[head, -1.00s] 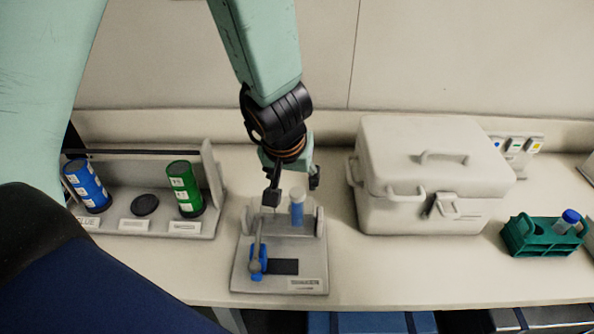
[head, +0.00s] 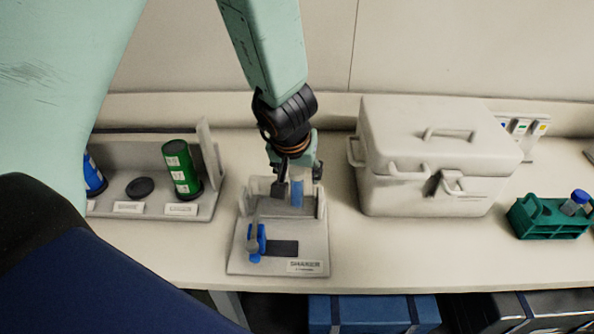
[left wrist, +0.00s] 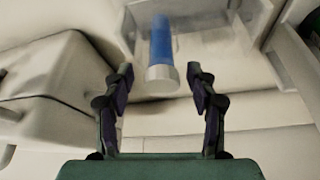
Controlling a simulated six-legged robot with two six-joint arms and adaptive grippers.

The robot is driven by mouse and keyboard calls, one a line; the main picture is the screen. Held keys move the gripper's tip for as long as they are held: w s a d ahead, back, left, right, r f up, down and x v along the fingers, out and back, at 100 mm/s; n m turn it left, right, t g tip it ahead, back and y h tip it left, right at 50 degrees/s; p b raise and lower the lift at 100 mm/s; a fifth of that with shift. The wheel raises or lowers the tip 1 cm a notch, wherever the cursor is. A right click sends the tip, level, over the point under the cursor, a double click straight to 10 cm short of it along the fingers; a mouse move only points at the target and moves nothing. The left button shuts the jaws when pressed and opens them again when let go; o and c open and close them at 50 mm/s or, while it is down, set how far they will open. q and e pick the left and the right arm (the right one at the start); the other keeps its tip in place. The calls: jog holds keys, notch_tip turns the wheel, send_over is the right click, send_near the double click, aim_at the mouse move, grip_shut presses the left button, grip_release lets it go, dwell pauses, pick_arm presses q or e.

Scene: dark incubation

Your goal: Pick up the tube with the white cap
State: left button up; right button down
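The tube with the white cap (head: 297,194) has a blue body and stands upright in the shaker (head: 307,252). In the left wrist view its pale cap end (left wrist: 160,77) faces the camera, centred between the fingers. My left gripper (head: 297,181) is over the top of the tube, with a finger to each side. In the left wrist view the left gripper (left wrist: 160,85) is open, with clear gaps between both fingers and the tube. In the head view the cap is mostly hidden by the gripper. My right gripper is not in view.
A blue clamp (head: 256,242) sits at the shaker's front left. A large white lidded box (head: 430,165) stands close on the right. A green rack (head: 540,218) holds a blue-capped tube (head: 574,202). A green canister (head: 181,169) and a blue one (head: 94,176) stand left.

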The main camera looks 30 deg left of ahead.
pick_arm(q)
jog(key=shift+w+a+f, duration=0.15)
jog(key=shift+a, duration=0.1)
jog(key=c, duration=0.4)
jog(key=shift+d, duration=0.2)
jog(key=c, duration=0.5)
grip_shut()
jog(key=shift+a, duration=0.35)
jog(key=o, duration=1)
grip_release()
jog(key=shift+c, duration=0.2)
jog(key=shift+d, duration=0.15)
